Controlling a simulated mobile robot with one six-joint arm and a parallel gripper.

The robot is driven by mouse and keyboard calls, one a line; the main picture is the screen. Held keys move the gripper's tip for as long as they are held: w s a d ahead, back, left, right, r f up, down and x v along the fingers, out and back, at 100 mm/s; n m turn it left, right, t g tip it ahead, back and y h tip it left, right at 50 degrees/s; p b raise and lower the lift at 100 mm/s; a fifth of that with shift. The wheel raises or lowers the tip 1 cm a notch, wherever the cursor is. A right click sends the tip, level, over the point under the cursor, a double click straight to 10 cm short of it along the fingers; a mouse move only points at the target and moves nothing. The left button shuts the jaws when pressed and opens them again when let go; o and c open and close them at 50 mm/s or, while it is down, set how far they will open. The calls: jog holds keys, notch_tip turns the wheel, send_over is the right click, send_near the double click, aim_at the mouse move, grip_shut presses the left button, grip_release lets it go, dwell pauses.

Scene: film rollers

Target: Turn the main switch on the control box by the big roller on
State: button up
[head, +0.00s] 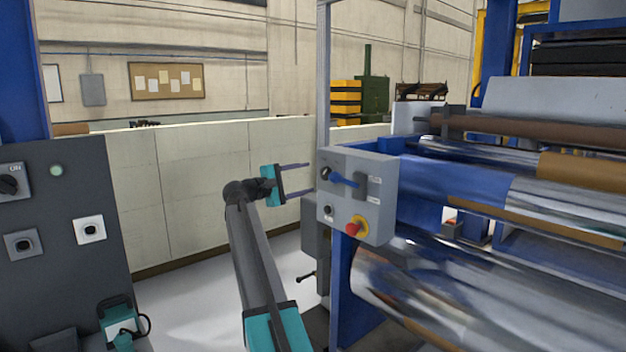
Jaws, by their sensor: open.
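The grey control box (380,222) stands beside the big roller (410,290), right of centre. On its face are a black round knob (325,173), a blue lever (343,181), a dark rectangular part (374,188), a small dark button (328,211) and a red knob on yellow (356,227). I cannot read any labels, so which part is the main switch, and its position, are unclear. My gripper (309,179) is open and empty, its two thin fingers pointing right. They are spread at about the knob's height, just left of the box in the picture; contact cannot be told.
A dark cabinet (60,270) at left carries an ON-marked rotary switch (10,184) and sockets. A blue upright (362,300) and a small black handle (306,277) are below the box. A low pale wall (200,180) runs behind. Floor (195,300) left of my arm looks clear.

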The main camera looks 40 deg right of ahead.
jog(key=shift+w+a, duration=0.2)
jog(key=shift+a, duration=2.6)
